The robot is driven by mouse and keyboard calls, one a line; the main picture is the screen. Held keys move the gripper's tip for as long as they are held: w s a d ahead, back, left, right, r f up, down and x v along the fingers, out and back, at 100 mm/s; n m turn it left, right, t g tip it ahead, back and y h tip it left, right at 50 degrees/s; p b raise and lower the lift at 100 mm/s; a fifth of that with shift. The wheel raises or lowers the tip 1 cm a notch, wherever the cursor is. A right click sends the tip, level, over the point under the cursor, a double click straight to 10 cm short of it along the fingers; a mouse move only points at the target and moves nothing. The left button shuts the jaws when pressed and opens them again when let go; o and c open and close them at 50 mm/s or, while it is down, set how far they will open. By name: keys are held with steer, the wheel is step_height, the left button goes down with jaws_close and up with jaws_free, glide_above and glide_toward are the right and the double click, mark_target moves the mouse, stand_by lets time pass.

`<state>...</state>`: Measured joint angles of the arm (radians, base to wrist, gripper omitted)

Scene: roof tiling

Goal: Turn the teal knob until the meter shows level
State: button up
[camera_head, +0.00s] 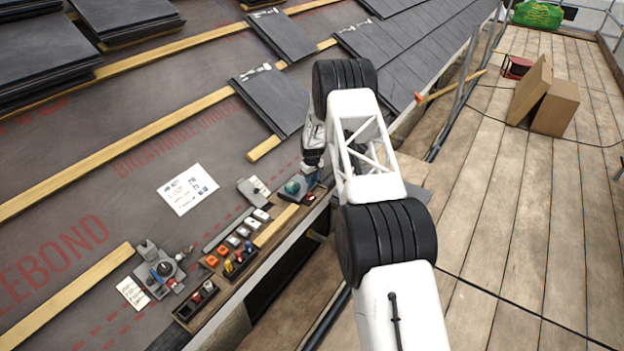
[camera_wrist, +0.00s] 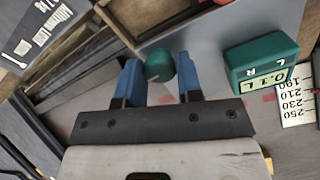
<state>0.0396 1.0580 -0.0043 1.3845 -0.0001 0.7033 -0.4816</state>
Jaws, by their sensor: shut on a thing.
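The teal knob (camera_wrist: 159,66) is a small round piece between the two blue fingertips of my gripper (camera_wrist: 160,72) in the wrist view. My gripper is shut on it, one finger on each side. The teal meter (camera_wrist: 262,62) stands to the right of the knob, with L and R on its body. Its pale display appears to read 0.1 L. In the head view my gripper (camera_head: 311,172) is low at the eave edge, and the arm partly hides it. A teal piece (camera_head: 293,187) shows just left of it; the knob cannot be made out there.
A printed number card (camera_wrist: 298,98) lies beside the meter. A wooden-edged tray (camera_wrist: 150,18) is close beyond the fingers.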

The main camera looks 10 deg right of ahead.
stand_by(0.4)
steer(key=o, duration=0.9)
steer(key=shift+r, duration=0.1)
steer(key=shift+r, duration=3.8)
